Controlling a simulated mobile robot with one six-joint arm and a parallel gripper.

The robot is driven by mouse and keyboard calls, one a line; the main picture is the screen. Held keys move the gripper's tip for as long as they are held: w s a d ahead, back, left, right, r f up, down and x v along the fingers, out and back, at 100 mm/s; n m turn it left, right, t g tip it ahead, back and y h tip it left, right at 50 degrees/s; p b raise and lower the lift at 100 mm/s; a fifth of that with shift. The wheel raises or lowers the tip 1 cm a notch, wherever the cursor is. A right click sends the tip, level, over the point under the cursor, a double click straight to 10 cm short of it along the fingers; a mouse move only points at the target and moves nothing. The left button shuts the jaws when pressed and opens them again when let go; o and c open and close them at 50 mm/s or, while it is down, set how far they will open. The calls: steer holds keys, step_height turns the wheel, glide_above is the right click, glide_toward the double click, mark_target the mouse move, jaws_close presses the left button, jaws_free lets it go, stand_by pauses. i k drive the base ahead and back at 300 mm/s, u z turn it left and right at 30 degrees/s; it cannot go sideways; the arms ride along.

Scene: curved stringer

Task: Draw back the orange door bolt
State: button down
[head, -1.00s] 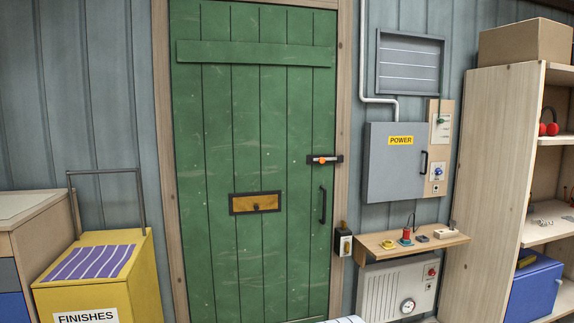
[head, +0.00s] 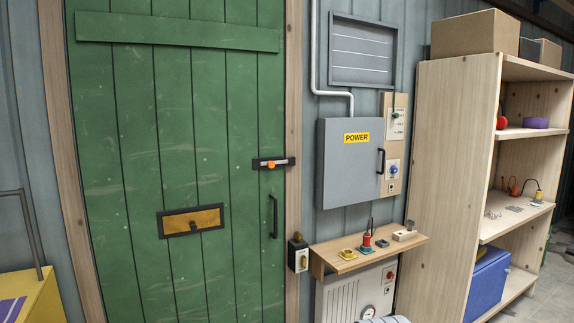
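The orange door bolt knob (head: 271,166) sits on a dark bolt plate (head: 259,164) near the right edge of the green door (head: 180,130). A pale rod shows to the right of the knob and reaches toward the wooden door frame (head: 293,80). The door is shut. A dark vertical pull handle (head: 275,215) is below the bolt. My gripper is not in view; only a pale rounded shape, which I cannot identify for sure, shows at the bottom edge.
Right of the door are a grey POWER box (head: 345,175), a small wooden shelf (head: 340,262) with several small items, and a heater (head: 345,295) below it. A tall shelf unit (head: 440,180) stands at the right. A yellow bin (head: 35,300) is at lower left.

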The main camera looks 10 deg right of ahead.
mark_target(270, 164)
steer(key=z, duration=0.15)
steer(key=i, duration=1.5)
steer(key=u, duration=0.7)
steer(key=k, duration=0.9)
steer(key=u, duration=0.2)
steer(key=i, duration=0.9)
steer(key=z, duration=0.1)
